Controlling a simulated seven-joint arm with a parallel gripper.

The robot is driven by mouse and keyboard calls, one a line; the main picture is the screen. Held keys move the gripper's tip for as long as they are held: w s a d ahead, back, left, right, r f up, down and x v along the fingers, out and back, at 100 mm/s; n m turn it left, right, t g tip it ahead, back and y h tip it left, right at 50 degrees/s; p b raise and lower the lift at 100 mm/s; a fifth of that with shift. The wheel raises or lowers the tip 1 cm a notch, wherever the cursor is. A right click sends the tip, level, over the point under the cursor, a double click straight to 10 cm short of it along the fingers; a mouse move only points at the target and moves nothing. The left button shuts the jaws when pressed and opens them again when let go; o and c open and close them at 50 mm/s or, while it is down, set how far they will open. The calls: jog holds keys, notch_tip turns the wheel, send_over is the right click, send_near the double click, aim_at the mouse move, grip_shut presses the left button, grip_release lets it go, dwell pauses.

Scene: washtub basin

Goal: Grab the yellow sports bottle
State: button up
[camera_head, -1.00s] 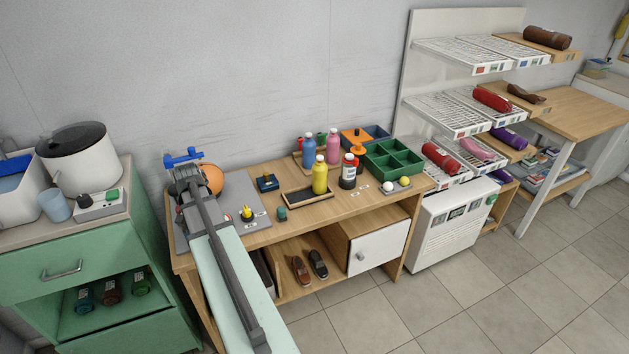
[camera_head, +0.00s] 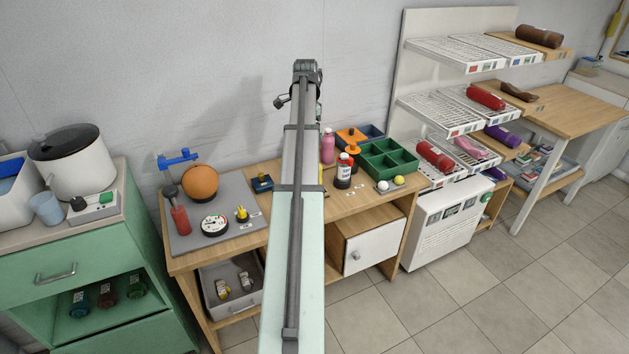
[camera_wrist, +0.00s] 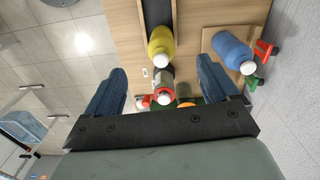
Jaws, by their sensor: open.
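The yellow sports bottle (camera_wrist: 161,42) shows in the wrist view as a yellow body with a white cap, ahead of my gripper and near the middle between its fingers. In the head view my raised arm covers nearly all of it. My gripper (camera_wrist: 162,68) is open, with its two blue fingers wide apart and nothing held. I cannot tell the exact distance from the fingers to the bottle.
A blue bottle (camera_wrist: 232,50) stands right of the yellow one in the wrist view. A dark bottle with a red top (camera_head: 344,171), a pink bottle (camera_head: 328,147) and a green divided tray (camera_head: 388,161) share the wooden table (camera_head: 359,209).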

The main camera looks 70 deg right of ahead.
jog(key=shift+m, duration=0.4)
jog(key=f, duration=0.2)
jog(key=s+d+f, duration=0.1)
jog(key=f, duration=0.1)
jog(key=s+f, duration=0.1)
jog(key=f, duration=0.2)
jog(key=shift+d, duration=0.4)
jog(key=shift+a+f, duration=0.15)
jog(key=shift+f, duration=2.55)
jog(key=shift+c, duration=0.4)
grip_shut()
